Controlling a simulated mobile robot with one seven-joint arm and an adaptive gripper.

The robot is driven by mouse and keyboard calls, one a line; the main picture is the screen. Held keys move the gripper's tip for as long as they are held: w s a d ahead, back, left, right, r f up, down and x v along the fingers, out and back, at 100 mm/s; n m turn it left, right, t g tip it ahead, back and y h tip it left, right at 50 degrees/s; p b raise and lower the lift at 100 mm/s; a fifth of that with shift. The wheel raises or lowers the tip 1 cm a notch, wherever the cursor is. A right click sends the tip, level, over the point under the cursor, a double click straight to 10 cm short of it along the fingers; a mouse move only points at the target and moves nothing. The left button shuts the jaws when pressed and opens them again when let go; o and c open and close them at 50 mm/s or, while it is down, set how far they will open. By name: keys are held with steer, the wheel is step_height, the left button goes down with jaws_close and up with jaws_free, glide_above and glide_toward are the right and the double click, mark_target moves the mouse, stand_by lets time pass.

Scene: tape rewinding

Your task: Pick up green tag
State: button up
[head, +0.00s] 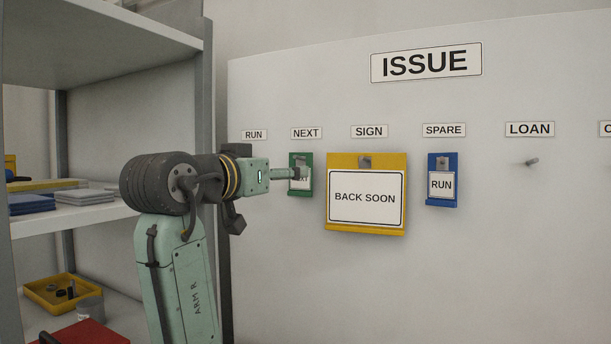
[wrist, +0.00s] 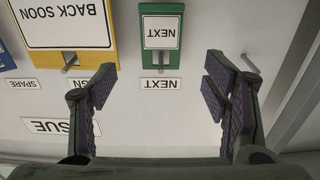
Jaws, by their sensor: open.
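The green tag (head: 294,158) hangs on a peg under the NEXT label on the board, with a white NEXT card on its front. In the wrist view, which is upside down, the green tag (wrist: 174,57) is top centre with its peg below it. My gripper (wrist: 160,82) is open and empty, its two fingers spread wide to either side of the tag's column. The tag lies beyond the fingertips, apart from them. In the head view my gripper (head: 299,174) overlaps the tag and hides part of it.
A yellow BACK SOON sign (head: 366,233) hangs close to the right of the tag, then a blue tag (head: 441,203). The LOAN peg (head: 531,162) is bare. A bare peg (wrist: 250,63) is beside my right finger. A shelf unit (head: 208,60) stands left.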

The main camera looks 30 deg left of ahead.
mark_target(303, 187)
steer(key=w+p, duration=0.3)
steer(key=w, duration=0.5)
steer(key=shift+a+f, duration=0.15)
steer(key=shift+a, duration=0.15)
steer(key=c, duration=0.9)
